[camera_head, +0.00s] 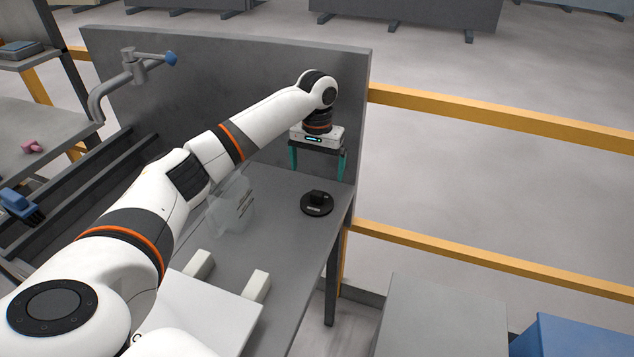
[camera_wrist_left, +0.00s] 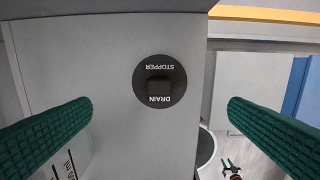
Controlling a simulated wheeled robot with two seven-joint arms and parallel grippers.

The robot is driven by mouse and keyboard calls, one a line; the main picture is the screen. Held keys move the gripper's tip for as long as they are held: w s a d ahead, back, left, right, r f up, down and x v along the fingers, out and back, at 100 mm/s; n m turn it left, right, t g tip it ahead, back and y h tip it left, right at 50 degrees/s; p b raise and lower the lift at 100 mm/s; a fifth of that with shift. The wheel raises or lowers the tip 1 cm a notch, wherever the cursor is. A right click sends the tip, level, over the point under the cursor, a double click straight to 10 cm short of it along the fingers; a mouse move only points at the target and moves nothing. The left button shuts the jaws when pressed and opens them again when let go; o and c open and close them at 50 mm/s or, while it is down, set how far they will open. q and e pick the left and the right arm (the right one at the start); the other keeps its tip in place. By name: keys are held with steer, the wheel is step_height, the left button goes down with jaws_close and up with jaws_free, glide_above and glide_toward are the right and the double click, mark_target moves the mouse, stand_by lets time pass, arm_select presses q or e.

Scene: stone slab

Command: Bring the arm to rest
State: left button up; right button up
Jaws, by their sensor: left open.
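My left arm reaches in from the left in the head view. Its gripper (camera_head: 317,168) is open, with green fingers pointing down and nothing between them. It hangs above a round black drain stopper (camera_head: 317,204) that lies on the grey slab (camera_head: 262,237). In the left wrist view the stopper (camera_wrist_left: 160,82) shows between and beyond the two green fingers (camera_wrist_left: 158,118), with the words DRAIN STOPPER on it. The fingers are apart from the stopper.
A grey panel (camera_head: 220,85) rises behind the slab, with a pipe and blue knob (camera_head: 170,59). Yellow rails (camera_head: 500,113) run to the right. A blue box (camera_head: 575,337) is at lower right.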

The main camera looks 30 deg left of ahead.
arm_select(q)
step_height(320, 180, up, 2)
stand_by(0.5)
